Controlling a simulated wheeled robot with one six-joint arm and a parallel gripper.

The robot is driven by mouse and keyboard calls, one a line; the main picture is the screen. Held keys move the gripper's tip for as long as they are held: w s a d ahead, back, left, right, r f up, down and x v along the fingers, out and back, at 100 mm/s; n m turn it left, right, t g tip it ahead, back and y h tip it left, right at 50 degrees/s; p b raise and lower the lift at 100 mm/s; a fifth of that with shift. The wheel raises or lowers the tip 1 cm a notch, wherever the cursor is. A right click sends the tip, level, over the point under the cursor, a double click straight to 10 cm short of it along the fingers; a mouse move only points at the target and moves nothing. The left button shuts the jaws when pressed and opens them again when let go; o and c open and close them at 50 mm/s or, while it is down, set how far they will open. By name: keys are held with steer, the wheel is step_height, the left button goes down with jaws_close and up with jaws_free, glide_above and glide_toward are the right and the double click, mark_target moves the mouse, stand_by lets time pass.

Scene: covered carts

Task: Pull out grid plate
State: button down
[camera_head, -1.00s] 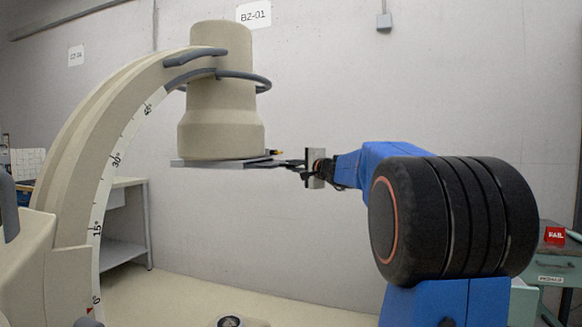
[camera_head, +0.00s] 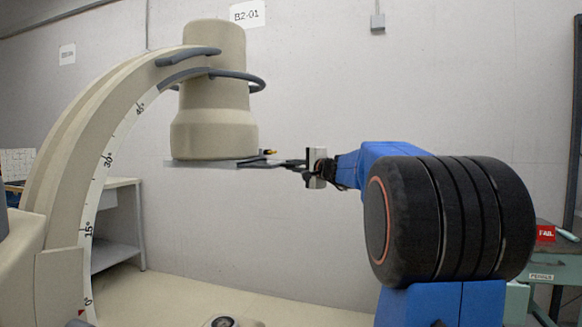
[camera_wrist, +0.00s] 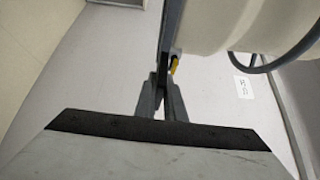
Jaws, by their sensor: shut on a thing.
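The grid plate (camera_head: 200,163) is a thin, flat grey slab seen nearly edge-on. It lies level against the underside of the beige cylindrical head (camera_head: 213,137) of the C-shaped arm. My gripper (camera_head: 283,164) reaches in from the right and is shut on the plate's right end. In the wrist view, my gripper (camera_wrist: 161,100) shows its two dark fingers close together on the end of the plate (camera_wrist: 173,22), which runs up as a narrow grey strip. A small yellow-tipped part (camera_wrist: 174,65) sits beside it. The exact contact is too small to tell.
The curved C-arm (camera_head: 92,150) with its degree scale stands at the left. Dark grey rails (camera_head: 245,77) ring the head. The wall behind the gripper is bare.

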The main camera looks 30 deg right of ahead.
steer(key=s+d, duration=0.8)
steer(key=s, duration=0.3)
steer(key=shift+d, duration=0.35)
stand_by(4.5)
